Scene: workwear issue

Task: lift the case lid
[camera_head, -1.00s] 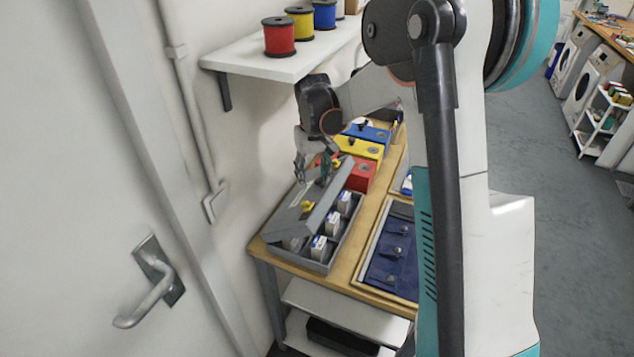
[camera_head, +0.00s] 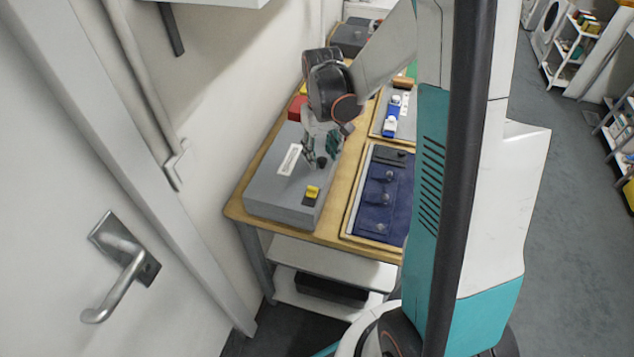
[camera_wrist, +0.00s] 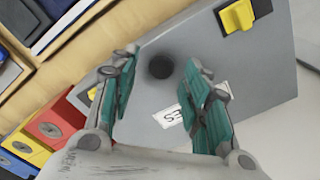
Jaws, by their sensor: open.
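The grey case (camera_head: 262,208) stands on the wooden bench. Its lid (camera_head: 272,181) lies flat and shut over it, hiding the inside. The lid carries a white label (camera_head: 290,159), a yellow latch (camera_head: 312,192) near its front edge and a dark round knob (camera_head: 321,162). My gripper (camera_head: 320,153) is just above the lid by the knob. In the wrist view, my gripper (camera_wrist: 161,58) is open and empty. Its fingers stand apart to either side of the knob (camera_wrist: 160,67), with no visible grip on it. The yellow latch (camera_wrist: 237,16) also shows there.
A tray with folded navy workwear (camera_head: 376,196) lies right of the case. Red (camera_wrist: 55,130) and yellow (camera_wrist: 25,146) boxes stand beyond the case. A wall and a door with a handle (camera_head: 128,265) are at left. A shelf (camera_head: 215,2) overhangs the wall.

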